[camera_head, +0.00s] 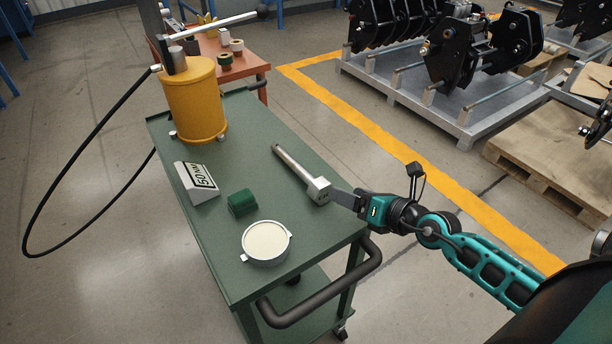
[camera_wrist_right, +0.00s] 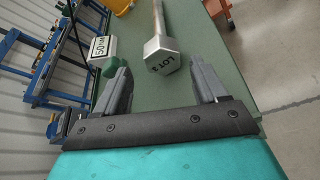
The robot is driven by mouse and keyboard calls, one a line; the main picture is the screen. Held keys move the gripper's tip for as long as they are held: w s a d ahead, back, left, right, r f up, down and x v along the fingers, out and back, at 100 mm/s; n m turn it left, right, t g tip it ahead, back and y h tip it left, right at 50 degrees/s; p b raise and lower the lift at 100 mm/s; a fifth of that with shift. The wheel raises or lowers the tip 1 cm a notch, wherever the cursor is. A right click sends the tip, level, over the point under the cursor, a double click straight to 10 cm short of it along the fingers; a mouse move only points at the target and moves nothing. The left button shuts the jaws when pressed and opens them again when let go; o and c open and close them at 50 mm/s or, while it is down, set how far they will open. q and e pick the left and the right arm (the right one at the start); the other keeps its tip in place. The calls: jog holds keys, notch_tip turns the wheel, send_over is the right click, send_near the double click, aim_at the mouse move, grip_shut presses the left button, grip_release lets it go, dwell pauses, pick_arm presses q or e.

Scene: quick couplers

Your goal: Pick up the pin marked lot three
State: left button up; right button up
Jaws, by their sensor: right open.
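The pin (camera_head: 295,168) lies on the green cart top (camera_head: 222,262), its long grey shaft pointing up and left and its hexagonal head towards my right gripper. In the right wrist view the pin's pale head (camera_wrist_right: 161,56) shows "LOT 3" upside down. My right gripper (camera_head: 334,193) is beside the head at the cart's right edge. In the wrist view my right gripper (camera_wrist_right: 163,72) is open, with the head just beyond and between its fingertips. Nothing is between the fingers. My left gripper is not in view.
On the cart stand a yellow cylinder (camera_head: 193,105) with a black hose, a "50 NM" block (camera_head: 197,182), a green block (camera_head: 242,202) and a round pale-topped tin (camera_head: 266,243). An orange table (camera_head: 235,66) is behind. The cart's black handle (camera_head: 325,290) is in front.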

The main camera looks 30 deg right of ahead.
aim_at(329, 186)
jog(key=shift+f+b+x, duration=0.2)
jog(key=shift+b+x, duration=0.35)
jog(key=shift+x, duration=3.25)
jog(key=shift+s, duration=0.15)
jog(key=shift+c, duration=0.5)
grip_shut()
jog(key=shift+r, duration=0.3)
